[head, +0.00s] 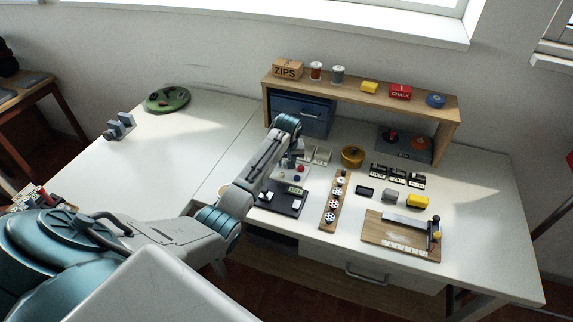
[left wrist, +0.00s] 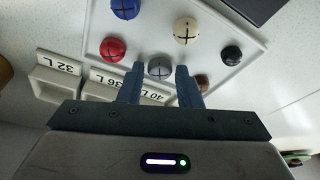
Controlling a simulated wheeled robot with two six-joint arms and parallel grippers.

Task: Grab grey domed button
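The grey domed button (left wrist: 160,68) lies on a white tray (left wrist: 222,70) in the left wrist view. My left gripper (left wrist: 160,72) is open, with one finger on each side of the button and small gaps between. In the head view my left gripper (head: 287,161) is low over the tray, and I cannot make out the grey button there. Around it on the tray are a red button (left wrist: 113,49), a blue button (left wrist: 126,8), a cream button (left wrist: 186,30), a black button (left wrist: 231,54) and a brown button (left wrist: 202,82). My right gripper is not in view.
Small labelled bins (left wrist: 58,82) stand right beside the tray, close to the fingers. A dark pad (head: 283,197) and a wooden strip with spools (head: 328,222) lie nearby. A wooden shelf (head: 360,96) stands behind. The left part of the table (head: 165,145) is mostly clear.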

